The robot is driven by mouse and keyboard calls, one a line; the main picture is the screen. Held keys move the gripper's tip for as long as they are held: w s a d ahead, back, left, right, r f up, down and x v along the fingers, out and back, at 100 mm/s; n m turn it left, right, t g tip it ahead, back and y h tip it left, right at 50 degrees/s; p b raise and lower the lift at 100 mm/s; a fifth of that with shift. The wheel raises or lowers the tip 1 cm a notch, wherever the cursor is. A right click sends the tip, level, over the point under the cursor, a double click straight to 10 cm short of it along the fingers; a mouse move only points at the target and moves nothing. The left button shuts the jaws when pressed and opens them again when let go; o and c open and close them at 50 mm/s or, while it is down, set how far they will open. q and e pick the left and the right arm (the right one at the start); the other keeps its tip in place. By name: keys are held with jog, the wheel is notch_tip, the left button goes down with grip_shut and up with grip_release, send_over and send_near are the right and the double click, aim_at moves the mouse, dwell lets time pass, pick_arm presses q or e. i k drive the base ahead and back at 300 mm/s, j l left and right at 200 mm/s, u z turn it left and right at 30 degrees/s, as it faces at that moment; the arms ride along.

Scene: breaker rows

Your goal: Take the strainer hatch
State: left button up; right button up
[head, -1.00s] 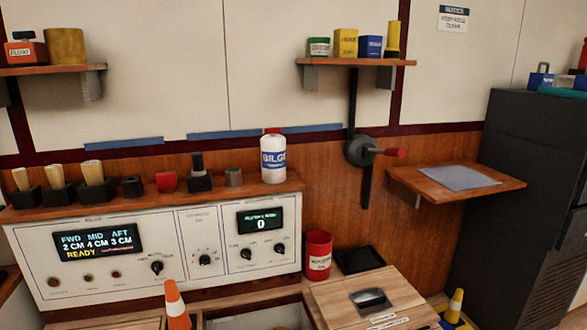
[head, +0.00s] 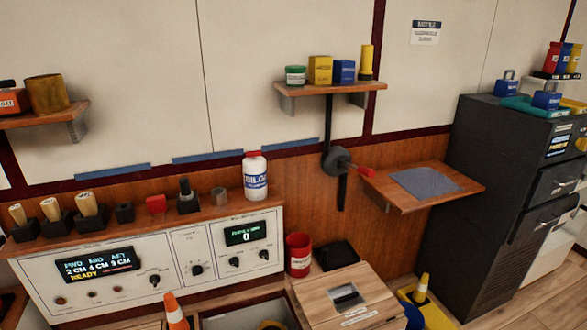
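A light wooden hatch (head: 318,297) with a dark recessed handle (head: 345,294) lies on the floor at the bottom middle of the head view. It appears to be the strainer hatch, but its small white labels are too blurred to read. It looks closed and flat. To its left is an open bay (head: 240,314) with something yellow partly visible inside. Neither of my grippers shows in the head view.
A red can (head: 299,254) and a black tray (head: 336,255) stand behind the hatch. Orange (head: 174,312) and yellow (head: 421,288) cones stand on either side. A control panel (head: 150,262) lines the wall at left.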

aim_at(353, 297)
jog(key=i+l+u, duration=0.1)
jog(key=l, duration=0.2)
jog(key=i+l+u, duration=0.1)
jog(key=l, duration=0.2)
jog(key=i+l+u, duration=0.1)
jog(key=l, duration=0.25)
jog(key=i+l+u, duration=0.1)
jog(key=l, duration=0.25)
jog(key=i, duration=0.05)
